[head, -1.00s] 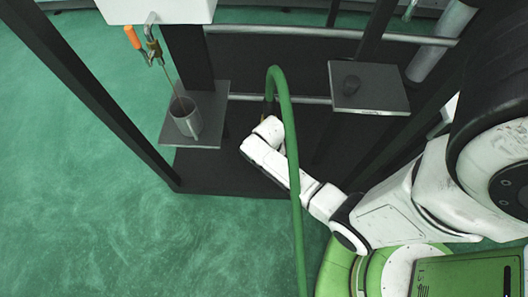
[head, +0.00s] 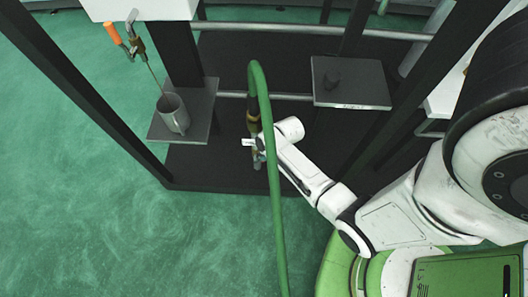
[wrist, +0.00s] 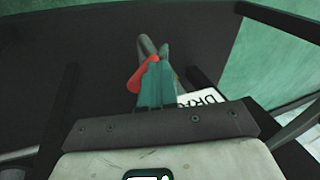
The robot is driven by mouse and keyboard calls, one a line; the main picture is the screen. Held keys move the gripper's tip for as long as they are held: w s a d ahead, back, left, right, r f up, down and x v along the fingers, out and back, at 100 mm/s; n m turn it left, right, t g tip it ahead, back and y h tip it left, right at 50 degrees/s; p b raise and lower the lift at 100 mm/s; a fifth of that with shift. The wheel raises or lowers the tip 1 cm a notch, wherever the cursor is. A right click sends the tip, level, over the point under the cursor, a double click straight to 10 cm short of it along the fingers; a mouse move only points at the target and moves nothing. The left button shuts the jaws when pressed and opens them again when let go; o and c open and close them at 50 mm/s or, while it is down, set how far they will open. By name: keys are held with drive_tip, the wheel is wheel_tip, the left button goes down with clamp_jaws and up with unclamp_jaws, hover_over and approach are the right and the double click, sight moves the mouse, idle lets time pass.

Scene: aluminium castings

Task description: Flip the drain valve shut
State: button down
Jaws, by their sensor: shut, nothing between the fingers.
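The drain valve's red lever (wrist: 142,74) shows in the wrist view, beside a grey pipe-like part (wrist: 147,46). A white label reading "DRA" (wrist: 203,98) is partly hidden by my gripper. My gripper's teal fingers (wrist: 156,66) are shut and empty, their tips beside or against the lever; I cannot tell if they touch. In the head view a brass fitting (head: 254,112) and a small white label (head: 249,142) show behind a green hose (head: 272,180). My gripper's fingers are mostly hidden there by the hose and my wrist.
An orange-handled tap (head: 113,33) at upper left runs a thin brown stream into a grey mug (head: 172,115) on a shelf (head: 196,137). The green hose hangs in front of my arm.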

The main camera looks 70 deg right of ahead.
drive_tip(key=shift+s+d+f+t, duration=0.15)
drive_tip(key=shift+s+f+t, duration=0.15)
drive_tip(key=shift+s, duration=0.15)
drive_tip(key=s+d+f+t+y+b, duration=0.1)
drive_tip(key=s+f+t+b, duration=0.4)
drive_tip(key=b, duration=0.5)
drive_tip(key=shift+s+d+f+y, duration=0.2)
drive_tip(key=shift+d+f+y, duration=0.2)
drive_tip(key=shift+f, duration=0.6)
drive_tip(key=shift+s, duration=0.1)
drive_tip(key=v, duration=0.7)
drive_tip(key=shift+r+p, duration=0.35)
drive_tip(key=shift+r, duration=0.35)
drive_tip(key=shift+d, duration=0.1)
